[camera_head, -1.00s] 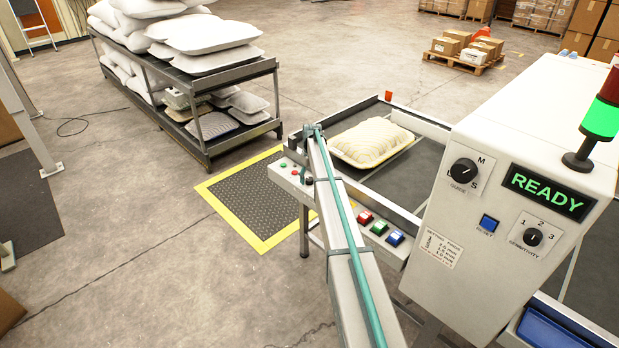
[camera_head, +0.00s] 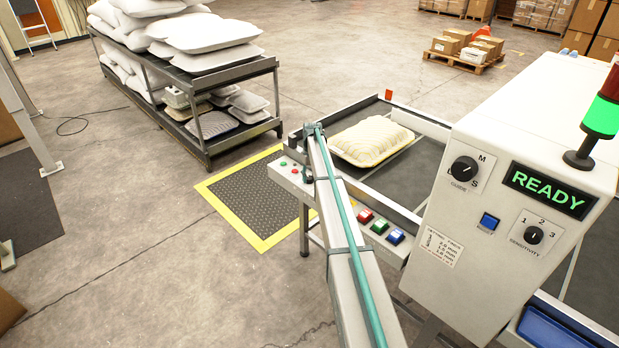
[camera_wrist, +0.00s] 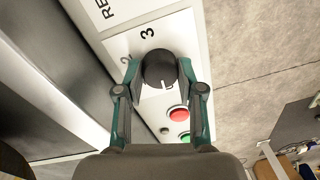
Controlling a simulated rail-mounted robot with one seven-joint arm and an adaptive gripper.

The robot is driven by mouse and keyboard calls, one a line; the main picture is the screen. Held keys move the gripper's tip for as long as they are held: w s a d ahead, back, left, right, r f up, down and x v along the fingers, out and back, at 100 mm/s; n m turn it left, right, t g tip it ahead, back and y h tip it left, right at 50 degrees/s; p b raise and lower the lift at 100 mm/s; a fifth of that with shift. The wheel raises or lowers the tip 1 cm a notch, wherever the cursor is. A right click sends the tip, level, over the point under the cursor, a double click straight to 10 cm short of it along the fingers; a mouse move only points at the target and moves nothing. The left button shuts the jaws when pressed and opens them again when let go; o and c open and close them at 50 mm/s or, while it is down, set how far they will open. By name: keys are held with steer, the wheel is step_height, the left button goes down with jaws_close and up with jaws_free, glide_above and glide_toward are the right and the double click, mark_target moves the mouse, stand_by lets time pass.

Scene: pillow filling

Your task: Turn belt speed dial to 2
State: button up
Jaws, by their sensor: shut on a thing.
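The dial (camera_wrist: 159,70) is a round black knob with a white pointer line, on a white panel (camera_wrist: 190,38) in the wrist view. A "3" shows beside it, and a "2" is partly covered by a finger. The pointer line is on the knob's side toward my palm, away from the "3". My gripper (camera_wrist: 159,76) is shut on the dial, one teal-edged finger on each side. In the head view my gripper (camera_head: 308,176) is small at the end of the arm over the control box (camera_head: 287,175), and the dial is hard to make out there.
Red (camera_wrist: 178,113) and green buttons sit close to the dial. A cream pillow (camera_head: 371,140) lies on the dark conveyor (camera_head: 415,172). A white machine cabinet (camera_head: 470,225) with a "READY" display stands right. A rack of pillows (camera_head: 205,120) stands at back left.

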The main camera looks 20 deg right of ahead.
mark_target(309, 179)
steer(key=m+b, duration=0.1)
steer(key=m, duration=0.4)
steer(key=shift+s+m+b, duration=0.1)
steer(key=shift+m+b, duration=0.3)
steer(key=m+b, duration=0.1)
steer(key=m, duration=0.4)
steer(key=shift+m, duration=0.3)
steer(key=m, duration=0.5)
steer(key=shift+t+h+b, duration=0.3)
steer(key=shift+b, duration=0.1)
steer(key=m, duration=0.6)
steer(key=shift+b, duration=0.35)
steer(key=shift+m, duration=0.3)
steer(key=o, duration=1.1)
steer(key=shift+o, duration=0.2)
steer(key=shift+r, duration=0.1)
step_height(309, 179, up, 12)
steer(key=shift+s+a, duration=0.2)
steer(key=shift+s, duration=0.15)
